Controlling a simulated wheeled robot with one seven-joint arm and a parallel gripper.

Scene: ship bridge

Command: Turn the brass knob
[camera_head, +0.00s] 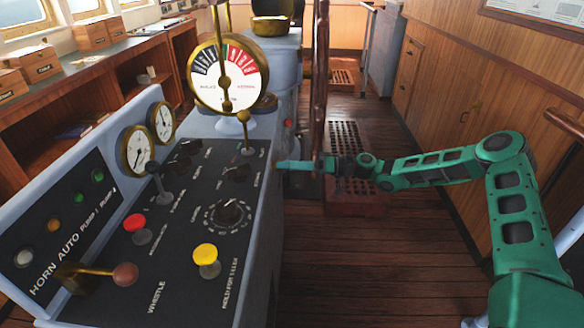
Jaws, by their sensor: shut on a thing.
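My green arm reaches in from the right. My gripper (283,165) is at the right edge of the console (268,200), near its far end, and is shut on a small brass knob (278,166). Only a speck of brass shows at the fingertips, so the knob's shape and how far it is turned cannot be seen. The fingers point left, towards the console's side.
The console top holds a brass-handled lever (243,120), a black dial knob (229,211), a red button (134,224) and a yellow button (206,255). A round telegraph dial (228,75) stands behind. A red grating (352,185) lies below my arm; wooden floor is clear in front.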

